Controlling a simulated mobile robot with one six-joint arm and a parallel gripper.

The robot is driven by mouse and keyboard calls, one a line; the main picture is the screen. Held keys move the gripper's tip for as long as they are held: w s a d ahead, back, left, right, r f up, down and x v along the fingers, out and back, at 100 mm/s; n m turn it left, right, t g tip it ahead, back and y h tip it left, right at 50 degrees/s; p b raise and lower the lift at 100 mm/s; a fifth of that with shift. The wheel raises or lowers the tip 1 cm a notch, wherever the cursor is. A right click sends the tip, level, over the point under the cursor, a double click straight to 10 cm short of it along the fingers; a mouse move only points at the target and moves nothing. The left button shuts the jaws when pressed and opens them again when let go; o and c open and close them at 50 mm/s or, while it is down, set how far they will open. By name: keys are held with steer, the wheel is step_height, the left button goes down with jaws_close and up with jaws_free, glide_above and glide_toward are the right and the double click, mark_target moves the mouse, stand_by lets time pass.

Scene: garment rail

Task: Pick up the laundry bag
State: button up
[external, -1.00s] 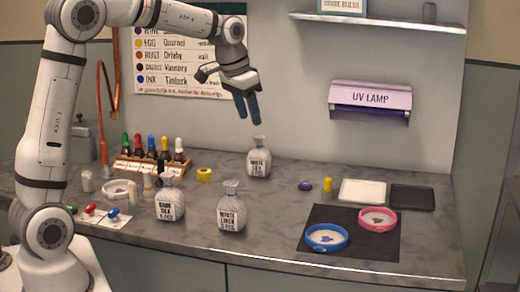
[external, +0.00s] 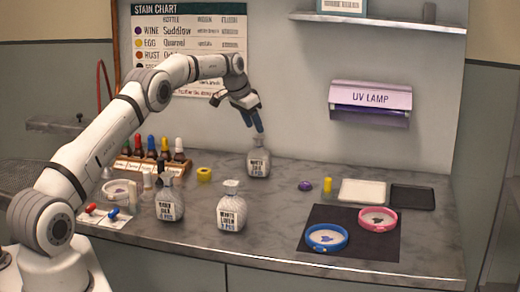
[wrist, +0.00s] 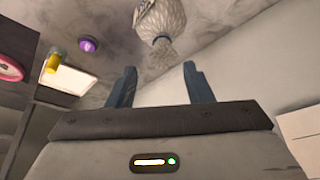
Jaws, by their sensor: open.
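My gripper (external: 256,128) points down just above the neck of the back bag. It is open and empty, with dark blue fingers. In the wrist view, a bag (wrist: 162,18) shows at the top edge, partly cut off, its neck pointing towards the gap between the fingertips (wrist: 159,68). The bag is not between the fingers.
A rack of dropper bottles (external: 153,163) and a yellow roll (external: 204,174) lie left of the back bag. To the right are a purple item (external: 305,186), a yellow vial (external: 327,185), a white tray (external: 362,191), and blue and pink hoops on a black mat (external: 352,246). A UV lamp (external: 370,98) hangs on the wall.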

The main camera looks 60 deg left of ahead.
mark_target(259, 138)
steer(key=shift+p+x, duration=1.3)
steer(key=shift+x, duration=2.05)
steer(key=shift+a, duration=0.2)
jaws_close()
